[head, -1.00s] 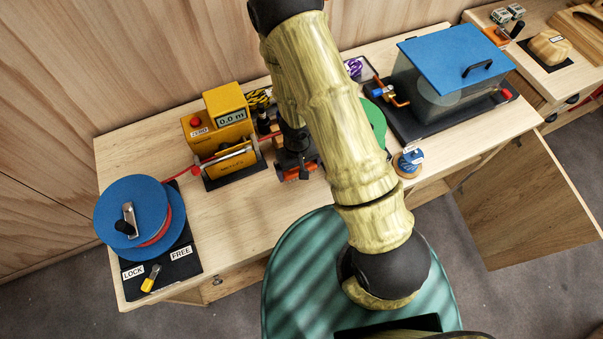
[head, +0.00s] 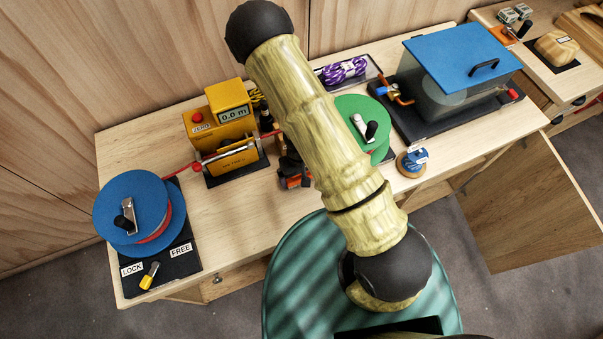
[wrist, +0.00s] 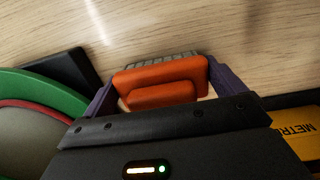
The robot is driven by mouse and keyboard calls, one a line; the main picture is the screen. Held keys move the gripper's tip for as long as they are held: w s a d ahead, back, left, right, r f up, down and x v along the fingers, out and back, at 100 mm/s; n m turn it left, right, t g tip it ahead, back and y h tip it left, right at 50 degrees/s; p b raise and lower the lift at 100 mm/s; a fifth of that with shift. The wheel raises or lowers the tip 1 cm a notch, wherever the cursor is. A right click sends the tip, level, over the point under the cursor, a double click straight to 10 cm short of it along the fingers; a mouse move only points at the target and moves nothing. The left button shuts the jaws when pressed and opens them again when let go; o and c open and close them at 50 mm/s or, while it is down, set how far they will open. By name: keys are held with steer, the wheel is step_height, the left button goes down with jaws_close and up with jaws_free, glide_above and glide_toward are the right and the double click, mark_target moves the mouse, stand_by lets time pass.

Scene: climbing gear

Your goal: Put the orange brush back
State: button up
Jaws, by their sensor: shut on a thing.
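The orange brush (wrist: 163,75) is between the two purple fingers of my gripper (wrist: 163,88) in the wrist view. It has an orange body and a grey ribbed strip along its far edge. My gripper is shut on it. In the head view the brush shows as a small orange patch (head: 296,182) between the yellow meter and the green reel. My arm hides part of it and most of the gripper there. Bare wooden tabletop lies beyond the brush in the wrist view; I cannot tell whether the brush touches the table.
The yellow meter (head: 222,125) stands left of the brush, with a red line to the blue reel (head: 135,212). The green reel (head: 352,112) stands to the right.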

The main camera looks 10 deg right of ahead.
steer(key=shift+f, duration=0.1)
steer(key=o, duration=0.9)
steer(key=r+p, duration=0.2)
steer(key=r, duration=0.2)
steer(key=r+p, duration=0.3)
steer(key=r, duration=0.1)
steer(key=r+p, duration=0.3)
steer(key=r, duration=0.1)
steer(key=shift+w+a+r, duration=0.1)
steer(key=shift+w+r, duration=0.05)
steer(key=shift+w, duration=0.15)
